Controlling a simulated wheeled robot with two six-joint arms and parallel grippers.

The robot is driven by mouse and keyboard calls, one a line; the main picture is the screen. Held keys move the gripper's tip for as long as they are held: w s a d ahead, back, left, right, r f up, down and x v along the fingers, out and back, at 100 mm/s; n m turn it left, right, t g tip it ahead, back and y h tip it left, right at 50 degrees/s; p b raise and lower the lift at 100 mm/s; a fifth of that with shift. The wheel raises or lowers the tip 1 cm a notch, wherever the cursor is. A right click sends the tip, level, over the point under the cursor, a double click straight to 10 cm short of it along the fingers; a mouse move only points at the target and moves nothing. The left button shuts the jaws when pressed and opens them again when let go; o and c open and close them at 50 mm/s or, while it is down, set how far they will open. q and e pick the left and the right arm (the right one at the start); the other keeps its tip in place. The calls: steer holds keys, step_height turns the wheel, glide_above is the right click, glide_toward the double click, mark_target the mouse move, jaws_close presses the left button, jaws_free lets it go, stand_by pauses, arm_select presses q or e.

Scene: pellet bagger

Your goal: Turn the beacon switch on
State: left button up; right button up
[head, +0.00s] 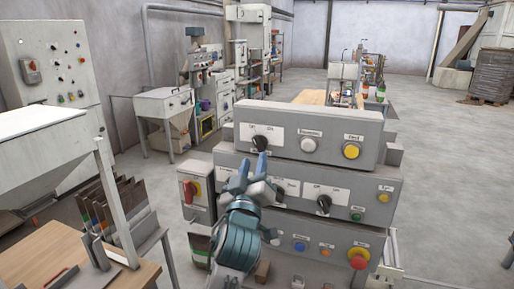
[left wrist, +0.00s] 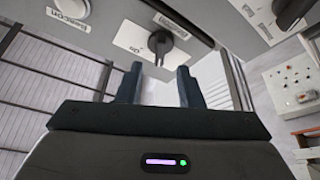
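A black rotary switch (head: 260,143) sits on a white plate at the left of the top grey panel (head: 225,133), with "Off" and "On" marks above it. Its name label is partly hidden. My left gripper (head: 254,164) is open and empty just below this switch, apart from it as far as I can tell. The left wrist view shows both fingers spread, with a black knob (left wrist: 160,42) on a white plate ahead of them. "Beacon" labels show near that knob and at the upper left. I cannot clearly read the switch's setting. My right gripper is not in view.
The middle panel has another black rotary switch (head: 323,204). A red-handled switch box (head: 190,192) stands left of the panels. A yellow button (head: 351,151) and a red mushroom button (head: 358,258) are at the right. Clear floor (head: 445,170) lies farther right.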

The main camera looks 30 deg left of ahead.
mark_target(257, 146)
arm_select(q)
steer(key=p+x, duration=0.1)
steer(key=x, duration=0.3)
steer(key=shift+r, duration=0.15)
steer(key=shift+w+a+r+p, duration=0.1)
steer(key=shift+w+a+p, duration=0.05)
steer(key=shift+w+p, duration=0.2)
steer(key=shift+w+a, duration=0.1)
jaws_close()
